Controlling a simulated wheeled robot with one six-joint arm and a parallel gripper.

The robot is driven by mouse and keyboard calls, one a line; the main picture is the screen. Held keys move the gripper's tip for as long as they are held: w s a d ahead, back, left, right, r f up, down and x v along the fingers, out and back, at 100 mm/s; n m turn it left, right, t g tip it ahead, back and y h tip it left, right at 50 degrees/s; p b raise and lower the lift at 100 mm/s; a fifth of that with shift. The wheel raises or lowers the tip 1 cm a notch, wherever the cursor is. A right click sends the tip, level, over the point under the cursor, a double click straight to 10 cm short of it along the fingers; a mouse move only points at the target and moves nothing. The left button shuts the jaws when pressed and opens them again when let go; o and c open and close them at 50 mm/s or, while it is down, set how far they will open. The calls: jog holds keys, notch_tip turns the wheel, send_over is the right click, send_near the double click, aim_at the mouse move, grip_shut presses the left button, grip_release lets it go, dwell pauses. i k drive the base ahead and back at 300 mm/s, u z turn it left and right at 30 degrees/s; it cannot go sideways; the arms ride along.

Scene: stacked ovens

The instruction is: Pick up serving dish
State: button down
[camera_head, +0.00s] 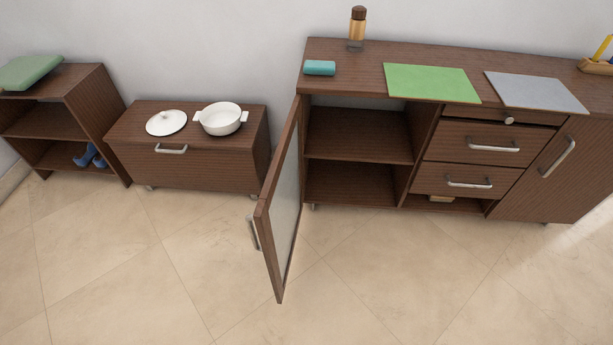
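A white round serving dish (221,119) with two side handles stands open and upright on top of the low wooden cabinet (122,128). A white lid (166,122) with a small knob lies beside it on the left, apart from the dish. The dish looks empty, though its bottom is only partly visible. My gripper does not show in the head camera view.
An open cabinet door (281,200) juts out into the floor space right of the low cabinet. A larger sideboard (420,57) holds a green mat (431,82), a grey mat (537,91), a teal item (319,68) and a bottle (357,25). The tiled floor (130,260) in front is clear.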

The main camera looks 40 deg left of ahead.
aim_at(221, 117)
jog(key=u, duration=0.5)
jog(key=k, duration=1.1)
jog(key=u, duration=1.2)
jog(key=i, duration=1.3)
jog(key=z, duration=0.35)
jog(key=k, duration=0.45)
jog(key=u, duration=1.7)
jog(key=i, duration=1.7)
jog(key=u, duration=0.2)
